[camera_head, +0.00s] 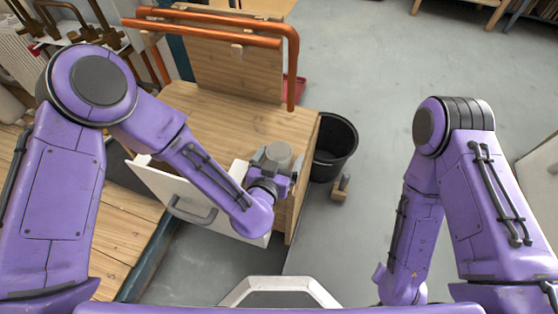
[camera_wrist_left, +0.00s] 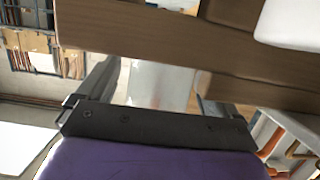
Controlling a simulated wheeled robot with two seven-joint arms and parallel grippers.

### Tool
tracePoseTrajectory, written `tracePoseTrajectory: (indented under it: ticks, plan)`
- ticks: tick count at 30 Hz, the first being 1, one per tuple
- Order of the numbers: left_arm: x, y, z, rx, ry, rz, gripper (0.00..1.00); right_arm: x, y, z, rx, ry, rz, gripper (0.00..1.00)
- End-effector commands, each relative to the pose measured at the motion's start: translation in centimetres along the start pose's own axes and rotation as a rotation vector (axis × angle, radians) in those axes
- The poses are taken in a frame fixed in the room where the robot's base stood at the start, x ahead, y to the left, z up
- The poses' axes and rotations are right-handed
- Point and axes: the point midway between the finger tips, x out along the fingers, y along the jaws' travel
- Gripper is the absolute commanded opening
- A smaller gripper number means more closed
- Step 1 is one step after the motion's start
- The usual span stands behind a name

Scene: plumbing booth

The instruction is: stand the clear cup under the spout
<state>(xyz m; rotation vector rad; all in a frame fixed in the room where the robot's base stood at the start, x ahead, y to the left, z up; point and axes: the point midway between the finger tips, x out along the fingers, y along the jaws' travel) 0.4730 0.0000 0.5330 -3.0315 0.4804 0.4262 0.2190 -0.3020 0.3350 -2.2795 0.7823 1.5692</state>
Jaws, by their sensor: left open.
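The clear cup (camera_head: 279,153) shows as a greyish round shape at the bench's front right corner. My left gripper (camera_head: 277,167) is open, with its fingers around the lower part of the cup. In the left wrist view, the pale, see-through cup (camera_wrist_left: 160,86) shows between the fingers; contact cannot be told. The spout (camera_head: 291,95) is the downturned end of a copper pipe, behind the cup and slightly to its right in the head view. My right arm hangs at the right, and its gripper does not show.
The wooden bench (camera_head: 215,118) has a white-fronted drawer (camera_head: 180,190) pulled open below my left forearm. A wooden back panel (camera_head: 235,70) stands behind. A black bucket (camera_head: 345,140) and a small wooden block (camera_head: 341,190) are on the floor to the right.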

Motion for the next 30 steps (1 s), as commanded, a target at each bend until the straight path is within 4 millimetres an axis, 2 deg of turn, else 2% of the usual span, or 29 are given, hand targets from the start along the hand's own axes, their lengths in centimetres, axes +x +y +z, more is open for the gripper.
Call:
tracePoseTrajectory:
  ticks: [8, 11, 12, 14, 19, 30]
  plan:
    - [0.2, 0.0, 0.0, 0.0, -0.001, 0.0, 0.94, 0.0, 0.0, 0.0, 0.0, 0.0, 0.0, 0.43]
    - [0.2, 0.0, 0.0, 0.0, -0.001, 0.0, 0.65, 0.0, 0.0, 0.0, 0.0, 0.0, 0.0, 0.43]
    - [0.2, 0.0, 0.0, 0.0, -0.001, 0.0, 0.52, 0.0, 0.0, 0.0, 0.0, 0.0, 0.0, 0.43]
    - [0.2, 0.0, 0.0, 0.001, -0.001, 0.0, 0.35, 0.0, 0.0, 0.0, 0.0, 0.0, 0.0, 0.43]
    - [0.1, 0.0, -0.3, 0.001, 0.0, 0.0, 0.35, -0.3, 0.0, -0.1, 0.0, 0.0, 0.0, 0.43]
    - [-0.6, 0.0, -2.7, 0.002, 0.0, 0.0, 0.35, -2.5, 0.2, -1.0, 0.0, 0.0, 0.0, 0.43]
